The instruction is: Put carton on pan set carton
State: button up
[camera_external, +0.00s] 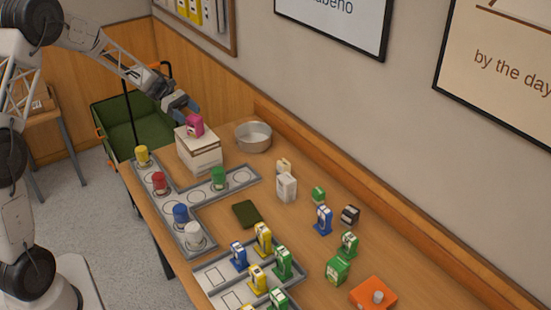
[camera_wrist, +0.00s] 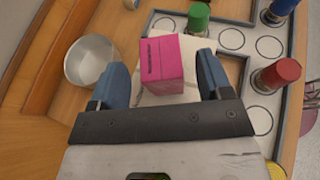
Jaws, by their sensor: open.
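A small pink carton (camera_external: 195,125) sits on top of the larger white pan set carton (camera_external: 200,155), near the far left end of the table. In the wrist view the pink carton (camera_wrist: 162,62) lies between the two blue fingers of my gripper (camera_wrist: 164,58). The fingers are open, with a visible gap at the right one. A pale part of the pan set carton (camera_wrist: 152,98) shows below the pink carton. In the external view my gripper (camera_external: 184,108) is at the pink carton, just above the pan set carton.
A round metal pan (camera_external: 253,137) stands right of the pan set carton. A grey circle-marked tray (camera_external: 202,192) holds several coloured capped jars. A second tray (camera_external: 212,272) holds small bottles and boxes. A dark green cloth (camera_external: 246,213) and loose packages lie on the table.

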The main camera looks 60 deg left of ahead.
jog(key=v, duration=0.8)
jog(key=shift+d, duration=0.1)
dwell(0.7)
jog(key=s+d+r+m+g+y, duration=0.2)
jog(key=s+d+r+m, duration=0.15)
jog(key=d, duration=0.55)
jog(key=s+d+r+m+g+y, duration=0.1)
jog(key=s+d+r+m, duration=0.25)
jog(key=d, duration=0.45)
jog(key=s+d+r+m+g+y, duration=0.25)
jog(key=s+d, duration=0.25)
jog(key=d, duration=0.4)
jog(key=s+d+m+t+y, duration=0.1)
jog(key=s+d+m, duration=0.3)
jog(key=s, duration=0.4)
jog(key=s+d+r+m+t+y, duration=0.1)
jog(key=s+d+m+y, duration=0.2)
jog(key=s, duration=0.5)
jog(key=s+d+m+t+y, duration=0.1)
jog(key=s+d+m+y, duration=0.2)
jog(key=s+d+m, duration=0.3)
jog(key=s, duration=0.2)
jog(key=shift+s+d+r, duration=0.25)
jog(key=shift+d+r, duration=0.05)
jog(key=shift+d, duration=0.1)
